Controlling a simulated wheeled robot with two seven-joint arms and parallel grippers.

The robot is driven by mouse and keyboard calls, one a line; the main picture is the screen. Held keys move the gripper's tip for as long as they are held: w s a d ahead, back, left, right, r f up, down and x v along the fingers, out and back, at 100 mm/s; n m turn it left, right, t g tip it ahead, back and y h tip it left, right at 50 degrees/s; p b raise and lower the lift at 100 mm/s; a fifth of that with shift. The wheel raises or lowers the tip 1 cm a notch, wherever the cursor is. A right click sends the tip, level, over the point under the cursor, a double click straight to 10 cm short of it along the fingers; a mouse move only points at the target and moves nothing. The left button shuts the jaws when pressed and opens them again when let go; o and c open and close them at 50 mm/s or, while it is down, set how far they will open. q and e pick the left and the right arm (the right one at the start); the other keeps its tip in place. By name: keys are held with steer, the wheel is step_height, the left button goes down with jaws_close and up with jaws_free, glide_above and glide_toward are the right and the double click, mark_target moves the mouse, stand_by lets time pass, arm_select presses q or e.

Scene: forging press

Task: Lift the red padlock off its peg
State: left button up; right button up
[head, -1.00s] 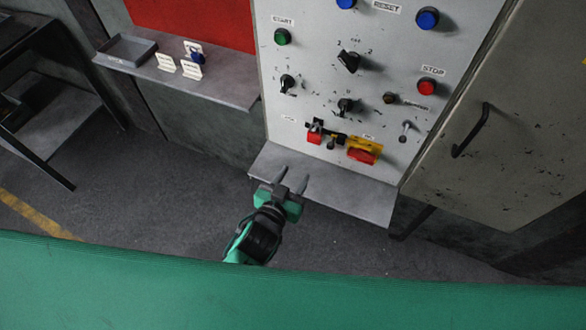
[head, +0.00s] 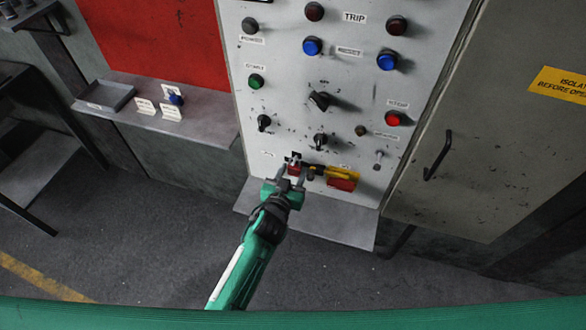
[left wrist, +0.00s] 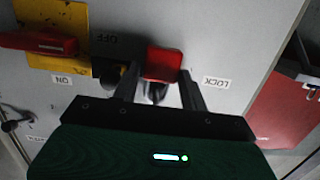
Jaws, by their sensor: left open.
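The red padlock (left wrist: 162,64) hangs low on the grey control panel, beside the LOCK label in the left wrist view. In the head view the padlock (head: 294,170) is partly covered by my left gripper (head: 291,178). My left gripper is open, and in the left wrist view its two fingers (left wrist: 160,90) stand on either side of the padlock's lower part in the picture. Whether they touch it I cannot tell. The peg is hidden. My right gripper is not in view.
A red-handled switch on a yellow plate (head: 350,174) sits just right of the padlock. A grey ledge (head: 340,228) juts out below the panel. A side shelf (head: 205,128) at left holds a tray, white tags and a blue padlock-like item.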

arm_select(q)
steer(key=shift+w+d+f, duration=0.1)
steer(key=shift+w+d, duration=0.05)
steer(key=shift+w, duration=0.3)
steer(key=c, duration=0.7)
steer(key=shift+r+p, duration=0.35)
steer(key=shift+r, duration=0.2)
steer(key=shift+r+p, duration=0.2)
steer(key=shift+p, duration=0.2)
steer(key=shift+s, duration=0.1)
